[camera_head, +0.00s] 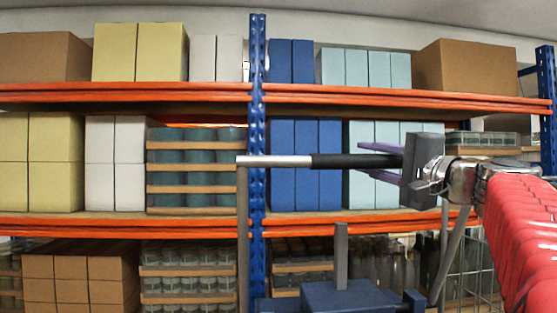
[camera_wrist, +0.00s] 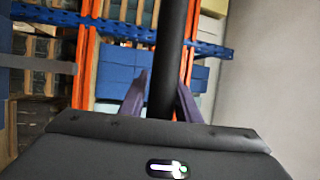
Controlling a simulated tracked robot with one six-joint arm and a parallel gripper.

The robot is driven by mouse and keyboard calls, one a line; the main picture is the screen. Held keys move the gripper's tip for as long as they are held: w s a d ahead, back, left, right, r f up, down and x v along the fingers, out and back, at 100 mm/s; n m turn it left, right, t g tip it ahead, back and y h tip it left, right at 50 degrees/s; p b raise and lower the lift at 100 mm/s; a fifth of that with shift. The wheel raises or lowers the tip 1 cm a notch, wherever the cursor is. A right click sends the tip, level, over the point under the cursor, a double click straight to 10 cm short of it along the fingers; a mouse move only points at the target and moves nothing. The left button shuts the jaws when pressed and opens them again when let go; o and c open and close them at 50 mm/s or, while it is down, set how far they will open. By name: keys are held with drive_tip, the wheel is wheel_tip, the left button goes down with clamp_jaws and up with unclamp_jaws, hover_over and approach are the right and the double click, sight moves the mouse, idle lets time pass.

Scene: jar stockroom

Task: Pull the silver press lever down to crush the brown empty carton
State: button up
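The silver press lever (camera_head: 275,161) lies level across the head view, with a black grip (camera_head: 345,161) on its right part. My gripper (camera_head: 372,162) is at the right end of this grip, its purple fingers apart, one above and one below the bar's line. In the wrist view the black grip (camera_wrist: 171,60) runs up between the fingers of my gripper (camera_wrist: 161,85), with a gap showing on its left side. I cannot tell whether the fingers touch it. The brown empty carton cannot be made out in the press.
A blue press part (camera_head: 345,297) with a grey upright rod (camera_head: 341,250) stands low in front. A grey post (camera_head: 242,235) meets the lever's left end. Behind are orange-beamed shelves (camera_head: 110,95) full of boxes and jars. A wire cage (camera_head: 475,260) stands at lower right.

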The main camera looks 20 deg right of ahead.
clamp_jaws()
drive_tip(key=shift+f, duration=0.15)
idle(0.9)
